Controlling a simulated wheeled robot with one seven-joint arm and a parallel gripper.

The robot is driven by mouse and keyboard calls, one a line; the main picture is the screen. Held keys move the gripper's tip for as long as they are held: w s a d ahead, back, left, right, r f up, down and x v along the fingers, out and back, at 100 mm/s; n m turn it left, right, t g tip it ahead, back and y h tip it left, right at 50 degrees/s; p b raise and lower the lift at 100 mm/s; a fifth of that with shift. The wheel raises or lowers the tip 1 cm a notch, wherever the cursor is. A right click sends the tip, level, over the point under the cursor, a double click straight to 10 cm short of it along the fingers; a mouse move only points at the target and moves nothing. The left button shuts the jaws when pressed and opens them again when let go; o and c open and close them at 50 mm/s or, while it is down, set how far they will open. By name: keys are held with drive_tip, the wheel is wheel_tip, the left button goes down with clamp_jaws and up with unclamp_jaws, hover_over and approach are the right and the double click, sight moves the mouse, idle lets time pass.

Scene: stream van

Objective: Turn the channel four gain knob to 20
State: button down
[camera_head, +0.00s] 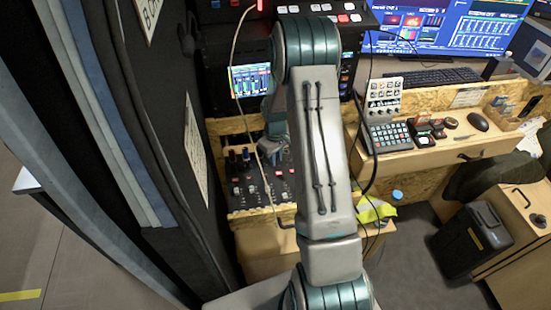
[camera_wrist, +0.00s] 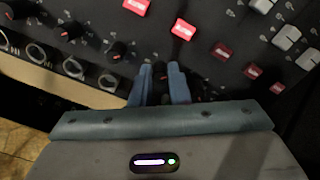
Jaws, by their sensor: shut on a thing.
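The black mixer panel (camera_head: 262,188) lies below the screen in the head view, partly hidden by my arm. In the wrist view my gripper (camera_wrist: 161,76) is shut on a small black knob (camera_wrist: 160,71) with an orange pointer. Its blue-grey fingers stand on either side of the knob and hide much of it. More black knobs with orange pointers (camera_wrist: 117,50) run up to the left from it. Printed scale marks are too small to read, so I cannot tell the setting or channel number. In the head view my gripper (camera_head: 269,147) is over the panel's far edge.
Red buttons (camera_wrist: 183,29) and grey keys (camera_wrist: 288,37) lie close by on the panel. Round sockets (camera_wrist: 73,68) line its edge. A thin cable (camera_head: 251,120) hangs over the panel in the head view. A dark wall (camera_head: 150,110) stands close on the left.

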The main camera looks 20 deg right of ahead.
drive_tip(key=m+b, duration=0.2)
drive_tip(key=m, duration=0.1)
drive_tip(key=shift+f+b, duration=0.2)
drive_tip(key=shift+b, duration=0.1)
drive_tip(key=m+b, duration=0.2)
drive_tip(key=m, duration=0.2)
drive_tip(key=shift+r+m, duration=0.1)
drive_tip(key=shift+m, duration=0.3)
drive_tip(key=m+b, duration=0.1)
drive_tip(key=m, duration=0.7)
drive_tip(key=shift+r+m, duration=0.1)
drive_tip(key=shift+m, duration=0.2)
drive_tip(key=shift+d, duration=0.1)
drive_tip(key=c, duration=1.4)
unclamp_jaws()
drive_tip(key=shift+r, duration=0.1)
wheel_tip(320, 180, up, 14)
drive_tip(key=shift+f+b, duration=0.15)
drive_tip(key=shift+b, duration=0.2)
